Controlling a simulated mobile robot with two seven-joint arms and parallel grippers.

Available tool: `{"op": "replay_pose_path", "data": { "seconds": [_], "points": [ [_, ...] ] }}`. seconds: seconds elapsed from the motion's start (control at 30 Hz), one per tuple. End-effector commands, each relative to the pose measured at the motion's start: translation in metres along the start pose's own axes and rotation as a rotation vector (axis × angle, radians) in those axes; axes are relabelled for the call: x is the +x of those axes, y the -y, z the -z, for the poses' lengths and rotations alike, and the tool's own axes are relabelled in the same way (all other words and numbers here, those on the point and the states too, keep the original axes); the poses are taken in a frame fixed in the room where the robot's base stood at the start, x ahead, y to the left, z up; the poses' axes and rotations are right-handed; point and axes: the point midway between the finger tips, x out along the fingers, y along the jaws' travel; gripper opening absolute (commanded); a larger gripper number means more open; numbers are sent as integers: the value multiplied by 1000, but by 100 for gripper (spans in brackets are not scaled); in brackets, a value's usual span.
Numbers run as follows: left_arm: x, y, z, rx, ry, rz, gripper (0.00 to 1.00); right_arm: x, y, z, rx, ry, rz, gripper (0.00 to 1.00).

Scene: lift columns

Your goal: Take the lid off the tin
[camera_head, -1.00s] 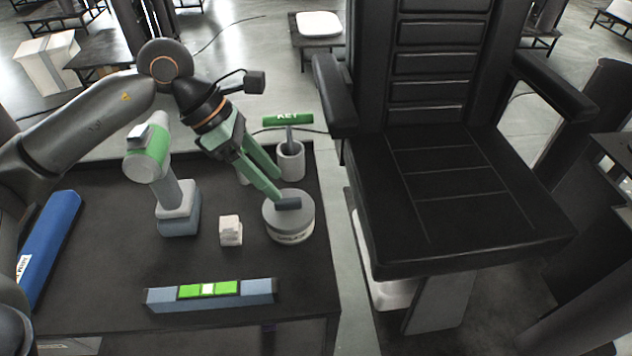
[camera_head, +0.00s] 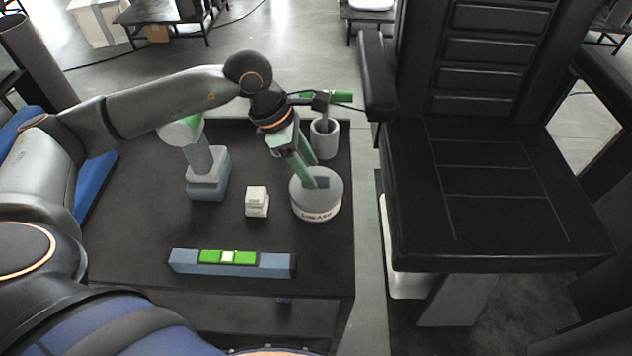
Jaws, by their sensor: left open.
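The round tin (camera_head: 316,213) stands upright on the black table, with a dark label band around its pale side. My left gripper (camera_head: 311,183), with green fingers, points down at the handle from above left. Its fingers are open at the handle; whether they touch it I cannot tell. My right gripper is not in view.
A white cube (camera_head: 256,201) stands left of the tin. A level with green panels (camera_head: 232,263) lies in front. A drill-like tool (camera_head: 205,170) and a grey cup with a green-handled tool (camera_head: 324,138) stand behind. A black chair (camera_head: 490,200) is right of the table.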

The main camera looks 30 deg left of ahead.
Motion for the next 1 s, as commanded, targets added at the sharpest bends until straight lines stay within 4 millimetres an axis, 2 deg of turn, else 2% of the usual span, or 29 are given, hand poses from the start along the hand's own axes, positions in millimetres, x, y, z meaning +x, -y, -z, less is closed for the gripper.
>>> {"op": "replay_pose_path", "data": {
  "seconds": [0.1, 0.2, 0.43, 0.93, 1.0],
  "points": [
    [16, 0, 0, -1, 0, 3, 56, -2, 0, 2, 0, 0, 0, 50],
    [23, 0, 0, 1, 1, 1, 56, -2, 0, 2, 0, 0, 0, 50],
    [24, 0, 1, 0, 1, 0, 56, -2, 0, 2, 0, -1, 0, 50],
    [24, 0, 1, 0, 1, 0, 0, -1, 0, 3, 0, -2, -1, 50],
    [24, 0, 1, 0, 1, 0, 0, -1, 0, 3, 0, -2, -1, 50]
  ]
}}
